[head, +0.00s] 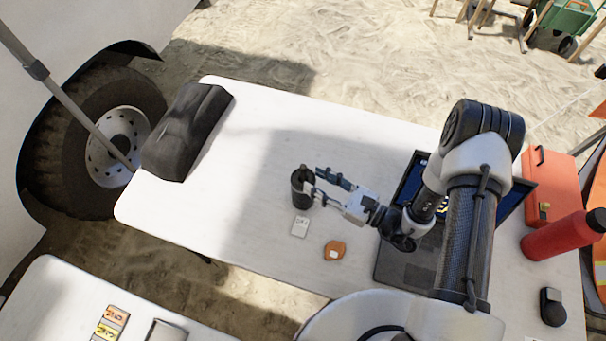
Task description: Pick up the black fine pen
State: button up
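A black cup (302,190) stands upright on the white table (245,160), near its middle. I cannot make out a black fine pen for sure; dark shapes show at the cup's mouth, too small to tell apart. My gripper (316,181) is at the right side of the cup, at about rim height in the picture. Its fingers are spread apart and point left towards the cup. I see nothing clearly held between them. Whether a finger touches the cup cannot be told from this view.
A white card (299,227) and an orange-brown object (334,250) lie near the cup. A laptop (400,266) lies under my arm. A red bottle (565,237), an orange case (549,182) and a black mouse (552,307) are right. A black bag (187,130) lies left.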

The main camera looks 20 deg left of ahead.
aim_at(303, 171)
jog(key=a, duration=0.1)
jog(key=w+a, duration=0.1)
jog(key=a, duration=0.1)
jog(key=a+b, duration=0.1)
jog(key=a, duration=0.1)
jog(key=shift+w+a, duration=0.25)
jog(key=shift+c, duration=0.6)
jog(key=c, duration=0.8)
